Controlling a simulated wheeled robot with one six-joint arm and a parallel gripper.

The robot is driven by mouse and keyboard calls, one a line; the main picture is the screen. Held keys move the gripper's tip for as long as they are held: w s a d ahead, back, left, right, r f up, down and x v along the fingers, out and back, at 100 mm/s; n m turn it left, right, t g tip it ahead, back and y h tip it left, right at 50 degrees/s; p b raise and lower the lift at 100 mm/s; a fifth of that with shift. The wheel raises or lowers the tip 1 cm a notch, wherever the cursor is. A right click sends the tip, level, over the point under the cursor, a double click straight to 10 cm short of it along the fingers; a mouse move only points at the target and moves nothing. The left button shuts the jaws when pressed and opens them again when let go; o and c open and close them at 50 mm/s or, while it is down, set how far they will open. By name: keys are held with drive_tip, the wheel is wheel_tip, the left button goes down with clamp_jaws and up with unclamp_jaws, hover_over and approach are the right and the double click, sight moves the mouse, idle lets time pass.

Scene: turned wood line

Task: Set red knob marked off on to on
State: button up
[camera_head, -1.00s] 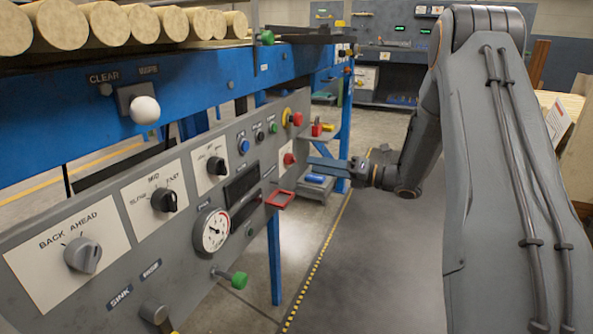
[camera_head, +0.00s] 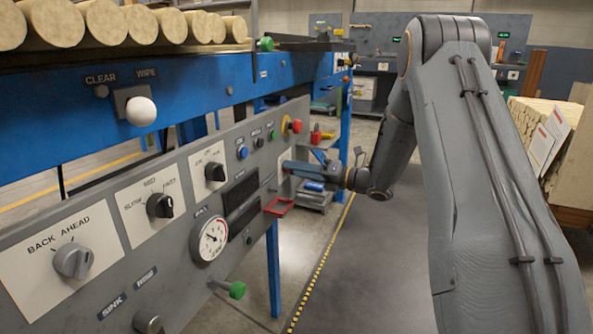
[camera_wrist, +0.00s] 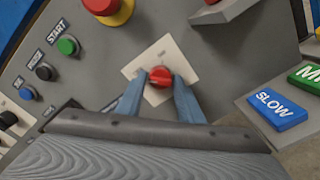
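The red knob (camera_wrist: 160,77) sits on a white square plate (camera_wrist: 140,66) on the grey control panel in the wrist view. My gripper (camera_wrist: 160,84) reaches to the panel with one blue finger on each side of the knob. The fingers are apart, with what looks like a narrow gap beside the knob; contact cannot be made out. In the head view my gripper (camera_head: 288,166) is at the panel's far end and covers the knob. Part of the plate (camera_head: 284,156) shows there. The knob's off and on marks cannot be read.
A red-and-yellow stop button (camera_wrist: 108,8), a green start button (camera_wrist: 67,46) and a grey ledge (camera_wrist: 222,10) are close by. A blue block marked slow (camera_wrist: 277,107) lies on a shelf at right. A red frame (camera_head: 278,206) juts from the panel below my gripper.

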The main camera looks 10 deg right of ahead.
drive_tip(key=c, duration=0.6)
drive_tip(key=shift+m+p, duration=0.3)
drive_tip(key=shift+p, duration=0.05)
drive_tip(key=shift+r+m+p, duration=0.2)
drive_tip(key=shift+m+p, duration=5.4)
drive_tip(key=shift+m, duration=3)
drive_tip(key=o, duration=1)
